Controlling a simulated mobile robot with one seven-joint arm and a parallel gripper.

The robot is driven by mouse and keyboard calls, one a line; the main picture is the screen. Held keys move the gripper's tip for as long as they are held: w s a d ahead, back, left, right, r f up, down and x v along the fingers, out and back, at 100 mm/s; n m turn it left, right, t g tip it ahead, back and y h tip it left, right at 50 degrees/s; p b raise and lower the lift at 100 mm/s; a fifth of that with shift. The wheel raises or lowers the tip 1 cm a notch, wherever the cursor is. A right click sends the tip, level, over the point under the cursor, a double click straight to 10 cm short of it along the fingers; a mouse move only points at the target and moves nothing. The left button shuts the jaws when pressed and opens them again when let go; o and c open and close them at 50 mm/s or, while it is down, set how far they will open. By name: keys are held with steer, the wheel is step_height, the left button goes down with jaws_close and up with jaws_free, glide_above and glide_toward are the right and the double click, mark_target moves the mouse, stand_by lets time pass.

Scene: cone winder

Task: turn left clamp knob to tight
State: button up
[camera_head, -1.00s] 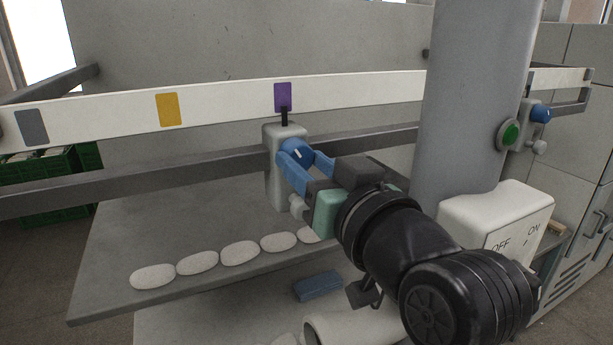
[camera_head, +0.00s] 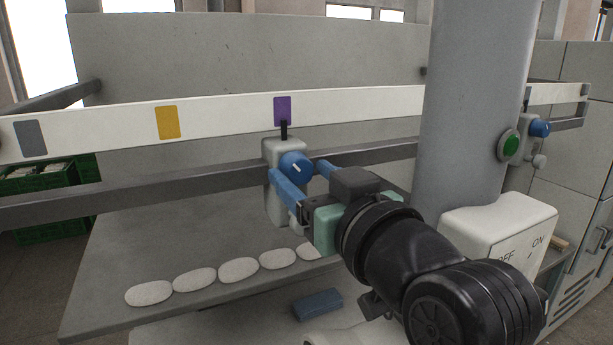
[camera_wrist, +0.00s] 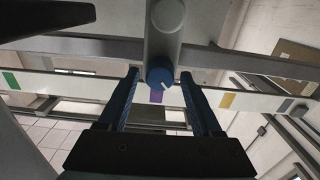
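The left clamp (camera_head: 270,152) is a pale grey block on the dark rail, with a round blue knob (camera_head: 296,167) that bears a short white mark. In the wrist view the knob (camera_wrist: 160,77) shows between and just past my fingertips. My gripper (camera_head: 297,169) is open, its two blue fingers spread on either side of the knob. In the wrist view a gap shows between each finger of my gripper (camera_wrist: 159,74) and the knob. A black pointer on top of the clamp meets the purple patch (camera_head: 282,110) on the white strip.
A second clamp with a blue knob (camera_head: 540,129) is at the far right, beyond a thick grey column (camera_head: 470,110). A green button (camera_head: 510,146) and a white OFF/ON box (camera_head: 497,230) are near the column. Several white oval pieces (camera_head: 195,280) lie on the grey shelf below.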

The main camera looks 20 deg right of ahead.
steer(key=shift+o, duration=0.2)
steer(key=shift+s, duration=0.25)
steer(key=s+b, duration=0.3)
steer(key=s, duration=0.9)
steer(key=shift+s+d, duration=0.2)
steer(key=shift+s, duration=0.05)
